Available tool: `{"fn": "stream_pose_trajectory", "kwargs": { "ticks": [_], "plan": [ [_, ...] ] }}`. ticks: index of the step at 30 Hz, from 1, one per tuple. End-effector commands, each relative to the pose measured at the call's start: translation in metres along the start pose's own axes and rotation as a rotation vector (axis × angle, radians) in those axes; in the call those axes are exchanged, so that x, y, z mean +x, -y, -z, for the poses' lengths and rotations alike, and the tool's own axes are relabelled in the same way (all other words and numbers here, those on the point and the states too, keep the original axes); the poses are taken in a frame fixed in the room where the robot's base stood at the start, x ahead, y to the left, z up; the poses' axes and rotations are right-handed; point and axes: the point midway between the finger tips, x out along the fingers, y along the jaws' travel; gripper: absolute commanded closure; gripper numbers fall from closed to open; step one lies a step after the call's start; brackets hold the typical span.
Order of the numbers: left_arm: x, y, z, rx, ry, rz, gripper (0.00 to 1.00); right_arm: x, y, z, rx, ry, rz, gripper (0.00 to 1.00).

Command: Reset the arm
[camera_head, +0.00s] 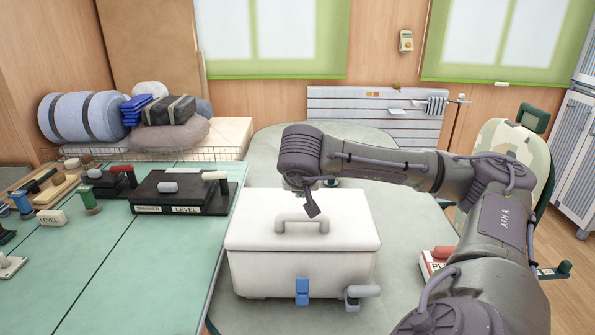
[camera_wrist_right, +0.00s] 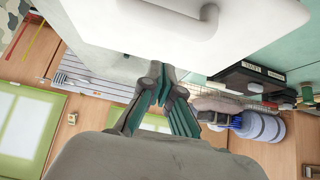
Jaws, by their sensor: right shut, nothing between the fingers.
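My right arm (camera_head: 385,165) reaches in from the right over a closed white crate (camera_head: 300,265) with a lid. Its gripper (camera_head: 312,208) points down above the lid, by the white lid handle (camera_head: 300,217). In the right wrist view the gripper (camera_wrist_right: 165,82) is shut with nothing in it, and the crate (camera_wrist_right: 215,45) fills the top with its handle (camera_wrist_right: 165,18). A blue latch (camera_head: 302,291) sits on the crate's front, and a grey latch (camera_head: 363,292) is at its lower right. My left gripper is not in view.
A green table (camera_head: 120,260) at the left bears a black level panel (camera_head: 180,192) and several small handles. Rolled bedding (camera_head: 85,117) lies behind. A camouflage chair (camera_head: 510,150) stands at the right. A red-and-white box (camera_head: 436,262) lies right of the crate, partly behind my arm.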

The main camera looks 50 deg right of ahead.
Motion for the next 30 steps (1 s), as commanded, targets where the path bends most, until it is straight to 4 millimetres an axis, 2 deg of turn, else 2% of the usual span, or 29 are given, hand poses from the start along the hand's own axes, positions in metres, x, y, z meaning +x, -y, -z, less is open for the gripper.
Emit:
{"fn": "stream_pose_trajectory", "kwargs": {
  "ticks": [1, 9, 15, 24, 26, 28, 30],
  "plan": [
    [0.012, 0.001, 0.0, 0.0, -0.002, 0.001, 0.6, 0.001, 0.001, -0.021, -0.013, 0.006, 0.003, 1.0],
    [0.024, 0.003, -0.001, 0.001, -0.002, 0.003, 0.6, -0.03, 0.001, -0.065, -0.01, 0.005, 0.004, 1.0],
    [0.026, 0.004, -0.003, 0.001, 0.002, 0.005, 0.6, -0.041, 0.001, -0.079, -0.006, 0.006, 0.002, 1.0],
    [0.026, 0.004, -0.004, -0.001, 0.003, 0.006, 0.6, -0.042, 0.002, -0.082, -0.006, 0.013, 0.007, 1.0],
    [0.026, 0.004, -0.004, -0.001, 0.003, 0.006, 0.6, -0.04, 0.009, -0.089, -0.006, 0.037, 0.031, 1.0],
    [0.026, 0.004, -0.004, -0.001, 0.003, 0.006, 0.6, -0.039, 0.024, -0.107, -0.002, 0.1, 0.09, 1.0],
    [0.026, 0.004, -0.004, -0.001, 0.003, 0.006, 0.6, -0.04, 0.049, -0.137, 0.012, 0.209, 0.183, 1.0]
  ]
}}
